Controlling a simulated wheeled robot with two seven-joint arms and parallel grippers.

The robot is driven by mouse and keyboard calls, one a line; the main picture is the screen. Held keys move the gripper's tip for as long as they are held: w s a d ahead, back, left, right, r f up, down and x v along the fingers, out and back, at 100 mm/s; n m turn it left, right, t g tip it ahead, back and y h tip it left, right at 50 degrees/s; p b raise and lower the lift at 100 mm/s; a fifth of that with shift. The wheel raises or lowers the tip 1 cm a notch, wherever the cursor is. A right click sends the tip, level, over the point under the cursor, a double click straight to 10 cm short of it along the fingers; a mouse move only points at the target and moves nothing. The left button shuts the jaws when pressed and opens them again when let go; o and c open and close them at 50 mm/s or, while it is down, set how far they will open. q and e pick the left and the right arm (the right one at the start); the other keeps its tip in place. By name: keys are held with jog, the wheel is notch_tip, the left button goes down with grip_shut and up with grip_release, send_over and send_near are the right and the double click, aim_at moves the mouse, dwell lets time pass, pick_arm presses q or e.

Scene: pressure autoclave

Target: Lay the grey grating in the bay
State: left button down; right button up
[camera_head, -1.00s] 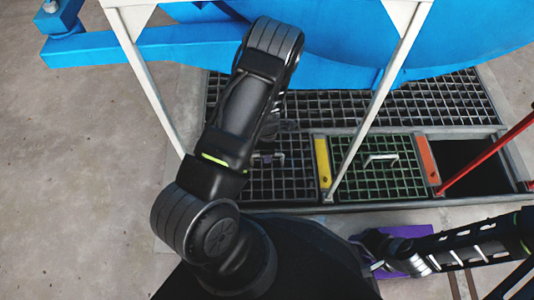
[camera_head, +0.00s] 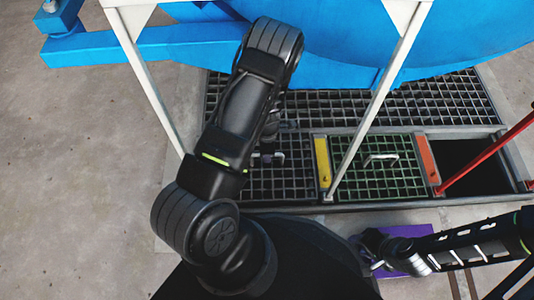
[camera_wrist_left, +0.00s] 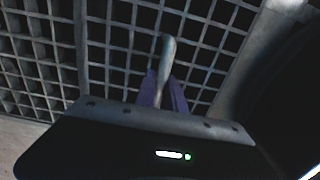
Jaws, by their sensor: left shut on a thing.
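The grey grating (camera_head: 275,182) is in the left part of the floor frame, left of the yellow bar, partly hidden by my left arm. It looks level with the frame; I cannot tell whether it is fully seated. My left gripper (camera_head: 270,155) is mostly hidden under its own wrist, over the grating. In the left wrist view, my left gripper's purple fingers (camera_wrist_left: 163,94) are shut on the grating's upright bar handle (camera_wrist_left: 166,62), with the grating's mesh (camera_wrist_left: 120,45) around it. My right gripper (camera_head: 368,245) is at lower centre; its fingers are too small to read.
A green grating (camera_head: 375,178) with a handle lies between the yellow bar (camera_head: 323,162) and orange bar (camera_head: 429,160). Right of it is a dark open bay (camera_head: 472,165). White legs (camera_head: 372,95) and a red rail (camera_head: 490,152) stand close by. A purple surface (camera_head: 410,262) lies below.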

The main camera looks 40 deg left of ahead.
aim_at(267, 165)
pick_arm(q)
jog(key=shift+w+f+b, duration=0.1)
jog(key=shift+f+b, duration=1.35)
jog(key=shift+f, duration=0.45)
jog(key=c, duration=1.3)
grip_release()
jog(key=shift+f, duration=0.1)
notch_tip(267, 165, up, 8)
jog(key=p, duration=0.4)
